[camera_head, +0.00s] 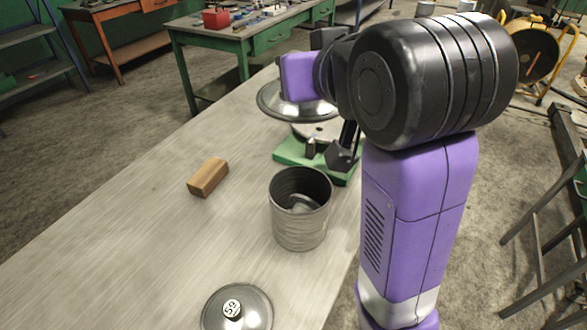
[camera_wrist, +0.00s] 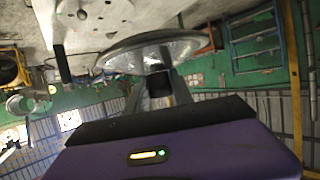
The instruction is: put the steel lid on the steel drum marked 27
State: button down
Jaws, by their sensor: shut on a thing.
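My gripper (camera_wrist: 160,80) is shut on a round steel lid (camera_head: 272,104) and holds it above the far part of the table, over a green-based device. In the wrist view the lid (camera_wrist: 188,47) is seen nearly edge-on beyond the fingers. In the head view my wrist hides part of the lid and the fingertips. An open ribbed steel drum (camera_head: 298,228) stands upright on the table, nearer than the held lid and apart from it. Something grey lies inside it. No number 27 shows on the drum. Another steel lid (camera_head: 257,309), marked 59, lies flat at the near edge of the picture.
A wooden block (camera_head: 207,177) lies left of the drum. The green-based device (camera_head: 291,150) with a pale round top stands behind the drum, partly hidden by my arm. The table's left part (camera_head: 120,225) is clear. Green workbenches (camera_head: 235,42) stand beyond.

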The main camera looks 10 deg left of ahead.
notch_tip(320, 180, down, 20)
jog(key=shift+r+b, duration=0.15)
jog(key=shift+b, duration=0.3)
jog(key=shift+w+f, duration=0.1)
jog(key=shift+f, duration=0.15)
jog(key=shift+f, duration=0.15)
jog(key=c, duration=1.1)
grip_release()
jog(key=v, duration=1.2)
jog(key=shift+r, duration=0.4)
